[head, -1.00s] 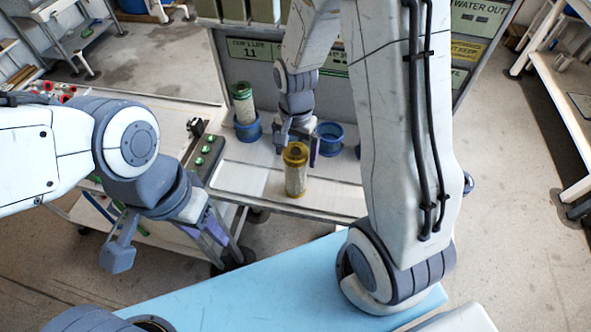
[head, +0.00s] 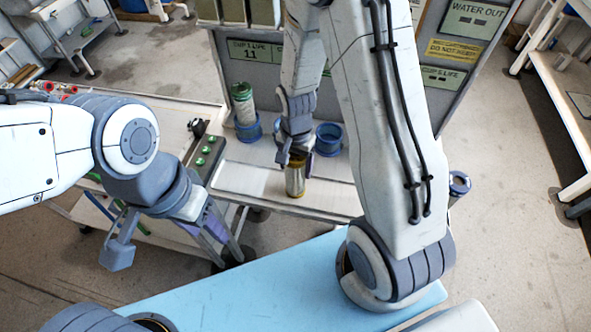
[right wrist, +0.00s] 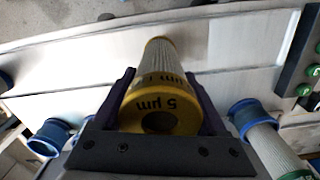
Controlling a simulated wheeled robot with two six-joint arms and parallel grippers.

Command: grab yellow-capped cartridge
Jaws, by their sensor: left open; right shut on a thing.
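The yellow-capped cartridge (head: 295,179) stands upright on the white bench shelf in the head view. Its yellow cap is mostly hidden there by my right gripper (head: 297,158). In the right wrist view the cartridge (right wrist: 163,96) lies between the two dark fingers of my right gripper (right wrist: 165,100), which are shut on it near the cap; "5 µm" is printed on the yellow cap. My left gripper (head: 170,245) is open and empty, low at the left of the head view, away from the cartridge.
A green-capped cartridge (head: 243,104) stands in a blue cup (head: 249,130) at the left. An empty blue cup (head: 328,138) is close behind the held cartridge. A panel with green buttons (head: 206,155) is left of the shelf. Another blue-rimmed cup (head: 459,184) is at the right.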

